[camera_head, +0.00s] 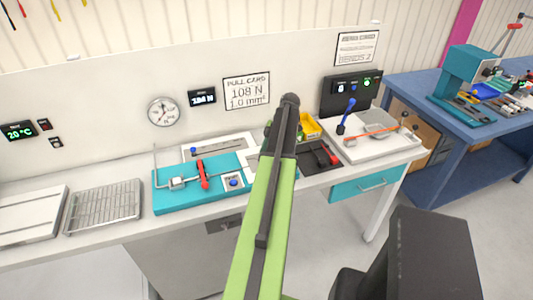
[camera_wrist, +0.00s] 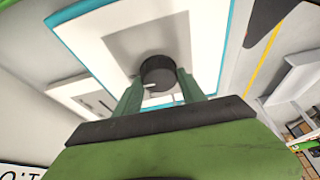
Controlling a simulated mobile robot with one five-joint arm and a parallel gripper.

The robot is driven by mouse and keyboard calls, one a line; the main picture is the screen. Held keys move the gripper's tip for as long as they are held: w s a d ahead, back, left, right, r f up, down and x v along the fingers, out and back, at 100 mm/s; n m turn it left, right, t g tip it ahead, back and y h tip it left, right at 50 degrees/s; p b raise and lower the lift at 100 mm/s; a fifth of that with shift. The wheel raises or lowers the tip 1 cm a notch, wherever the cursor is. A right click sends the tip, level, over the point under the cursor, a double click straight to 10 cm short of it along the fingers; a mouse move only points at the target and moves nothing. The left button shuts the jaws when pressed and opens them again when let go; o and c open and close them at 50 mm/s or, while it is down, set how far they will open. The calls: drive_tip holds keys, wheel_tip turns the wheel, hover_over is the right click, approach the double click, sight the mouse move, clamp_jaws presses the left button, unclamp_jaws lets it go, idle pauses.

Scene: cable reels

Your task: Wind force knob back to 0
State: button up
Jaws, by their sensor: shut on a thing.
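The force knob (camera_wrist: 157,74) is a dark round knob with a white pointer mark, seen in the wrist view on a white panel (camera_wrist: 205,25) with a teal edge. My gripper (camera_wrist: 158,84) has its two green fingers on either side of the knob and is shut on it. The pointer mark is at the knob's lower left; I cannot read a scale around it. In the head view my arm covers the middle of the bench, and the gripper and knob are hidden. A small wall display (camera_head: 202,96) shows a value in N, too small to read surely.
A teal fixture (camera_head: 160,199) with a red lever (camera_head: 202,174) lies left of my arm. A wire rack (camera_head: 103,206) is farther left. Right of my arm are a dark tray (camera_head: 318,165), a yellow bin (camera_head: 311,127) and a white station with a blue lever (camera_head: 346,115).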

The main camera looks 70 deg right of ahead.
drive_tip(key=shift+d+n, duration=0.1)
drive_tip(key=shift+n, duration=0.2)
idle(0.4)
drive_tip(key=o, duration=1.4)
drive_tip(key=shift+c, duration=0.2)
drive_tip(key=shift+r, duration=0.1)
drive_tip(key=p+v, duration=1.6)
drive_tip(key=v, duration=0.1)
drive_tip(key=shift+r, duration=0.15)
